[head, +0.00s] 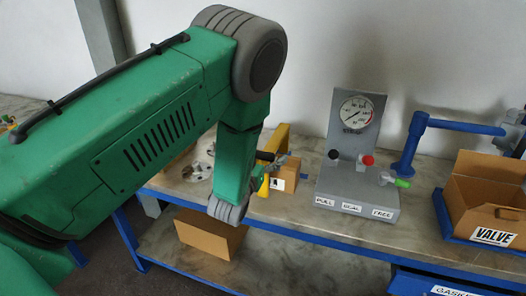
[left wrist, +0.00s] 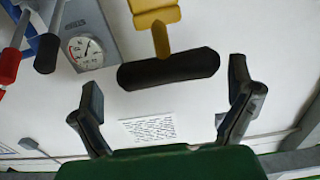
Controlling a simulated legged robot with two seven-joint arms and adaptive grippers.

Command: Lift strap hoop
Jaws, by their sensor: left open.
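No hoop can be made out for certain. A yellow piece ending in a black crossbar (left wrist: 168,69) shows in the left wrist view, just beyond and between my open fingers, with no visible contact. In the head view a yellow upright (head: 277,145) stands on the bench, partly hidden behind my left arm. My left gripper (head: 274,165) is beside this upright, small and partly hidden by the forearm. In the left wrist view my left gripper (left wrist: 163,88) is open with nothing between its fingers. My right gripper is not in view.
A grey gauge panel (head: 345,125) with several coloured knobs stands right of my gripper. Further right are a blue pipe (head: 407,145) and an open carton marked VALVE (head: 470,205). A small labelled box (head: 286,175) is close by. Another carton (head: 208,236) sits on the lower shelf.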

